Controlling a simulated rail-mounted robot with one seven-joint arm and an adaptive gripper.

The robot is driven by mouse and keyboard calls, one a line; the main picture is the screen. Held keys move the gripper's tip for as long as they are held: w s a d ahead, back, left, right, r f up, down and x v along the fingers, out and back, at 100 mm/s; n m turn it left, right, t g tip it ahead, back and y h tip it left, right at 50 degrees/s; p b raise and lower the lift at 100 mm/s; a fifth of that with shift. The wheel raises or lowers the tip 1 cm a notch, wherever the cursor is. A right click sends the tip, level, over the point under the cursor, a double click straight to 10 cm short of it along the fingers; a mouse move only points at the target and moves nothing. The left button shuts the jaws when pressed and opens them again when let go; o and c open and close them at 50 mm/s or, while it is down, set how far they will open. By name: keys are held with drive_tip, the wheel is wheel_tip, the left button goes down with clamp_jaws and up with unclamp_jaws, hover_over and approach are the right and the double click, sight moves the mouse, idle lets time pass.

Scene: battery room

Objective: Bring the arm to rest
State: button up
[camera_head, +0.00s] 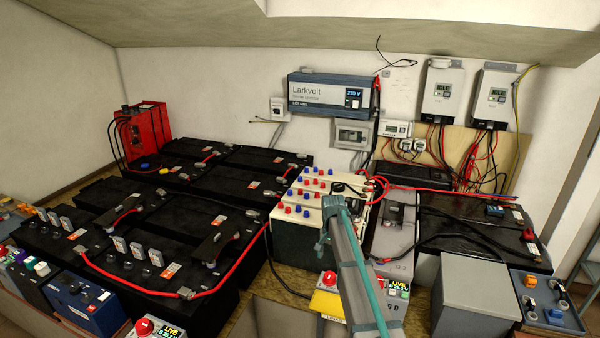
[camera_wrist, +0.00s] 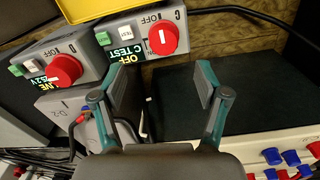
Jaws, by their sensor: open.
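My gripper (camera_wrist: 162,84) shows in the wrist view with its two grey and teal fingers spread apart and nothing between them. It is over a dark flat box top (camera_wrist: 240,98), beside grey switch boxes with red knobs. I cannot tell its exact height above them. In the head view my grey and teal arm (camera_head: 358,275) reaches up from the lower middle, in front of the white-topped terminal box (camera_head: 318,207) and the grey unit beside it. The arm hides parts of both, and the finger opening is not clear there.
Two switch boxes with red knobs (camera_wrist: 162,38) (camera_wrist: 65,70) are close to the left finger. Black batteries (camera_head: 150,215) with a red cable fill the left. More black batteries (camera_head: 470,222) and a grey box (camera_head: 478,290) stand right. Cables hang below two wall units (camera_head: 443,92).

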drive_tip(key=s+f+n+g, duration=0.2)
drive_tip(key=s+f, duration=0.8)
drive_tip(key=s, duration=1)
drive_tip(key=s+f+n+g, duration=0.2)
drive_tip(key=s+f, duration=0.9)
drive_tip(key=s, duration=1)
drive_tip(key=s+f+n+g, duration=0.2)
drive_tip(key=s+f, duration=0.9)
drive_tip(key=s, duration=0.9)
drive_tip(key=shift+s+n+g, duration=0.15)
drive_tip(key=shift+n+g, duration=0.15)
drive_tip(key=shift+n, duration=0.1)
drive_tip(key=shift+d, duration=0.1)
